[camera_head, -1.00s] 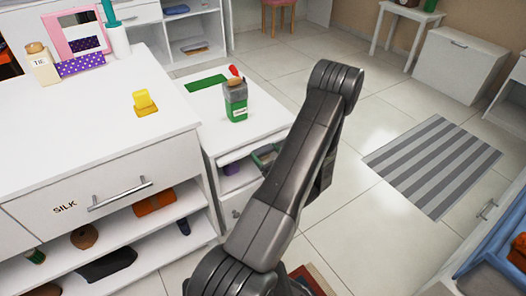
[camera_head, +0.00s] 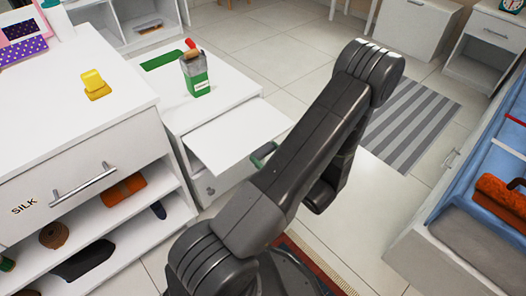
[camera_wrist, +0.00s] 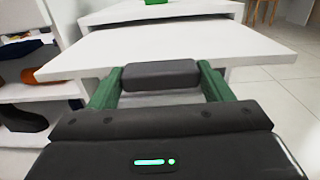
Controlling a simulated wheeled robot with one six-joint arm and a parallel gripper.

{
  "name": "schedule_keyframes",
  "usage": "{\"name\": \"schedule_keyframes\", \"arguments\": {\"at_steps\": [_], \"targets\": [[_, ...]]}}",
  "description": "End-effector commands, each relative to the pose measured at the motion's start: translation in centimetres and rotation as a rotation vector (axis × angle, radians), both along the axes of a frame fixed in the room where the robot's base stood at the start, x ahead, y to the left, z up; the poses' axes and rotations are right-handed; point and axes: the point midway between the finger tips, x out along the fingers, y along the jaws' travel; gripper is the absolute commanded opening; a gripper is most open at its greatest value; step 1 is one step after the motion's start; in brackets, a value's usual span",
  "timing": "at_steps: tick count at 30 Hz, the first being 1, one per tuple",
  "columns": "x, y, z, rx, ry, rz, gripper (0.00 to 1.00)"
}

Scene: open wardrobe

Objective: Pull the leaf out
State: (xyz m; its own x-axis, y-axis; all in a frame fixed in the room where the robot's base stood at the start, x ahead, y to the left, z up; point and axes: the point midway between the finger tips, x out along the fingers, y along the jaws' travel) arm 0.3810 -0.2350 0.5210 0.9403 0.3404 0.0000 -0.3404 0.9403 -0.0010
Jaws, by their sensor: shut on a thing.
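The white leaf (camera_head: 238,135) sticks well out from under the top of the small white cabinet (camera_head: 230,92), level and flat. It also shows in the wrist view (camera_wrist: 180,42), with its bare top and front edge facing me. My gripper (camera_wrist: 158,84) is at the middle of that front edge, its green fingers on either side of a dark grey block (camera_wrist: 160,74) that looks like the leaf's handle. It is shut on this block. In the head view my gripper (camera_head: 263,153) is mostly hidden behind my arm.
A green box-like container (camera_head: 194,74) and a green mat (camera_head: 162,59) are on the cabinet top. The white dresser (camera_head: 95,140) with open shelves stands close on the left. A blue-lined open drawer (camera_head: 477,211) is at right. Floor around the striped rug (camera_head: 408,130) is clear.

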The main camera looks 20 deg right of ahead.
Motion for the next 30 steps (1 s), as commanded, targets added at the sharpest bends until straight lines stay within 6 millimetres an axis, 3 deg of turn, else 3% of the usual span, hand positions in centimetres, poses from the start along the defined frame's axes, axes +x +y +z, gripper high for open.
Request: {"name": "schedule_keyframes", "arguments": {"at_steps": [8,9,12,23,30], "targets": [[-0.3,0.0,-0.2,0.001,0.004,0.003,0.32],[-0.3,0.0,-0.2,0.001,0.005,0.003,0.78],[-0.3,0.0,-0.1,0.001,0.004,0.002,0.95],[-0.6,-0.2,0.0,0.0,0.003,-0.001,0.95],[-3.7,-1.4,0.1,0.0,0.002,-0.005,0.95]]}}
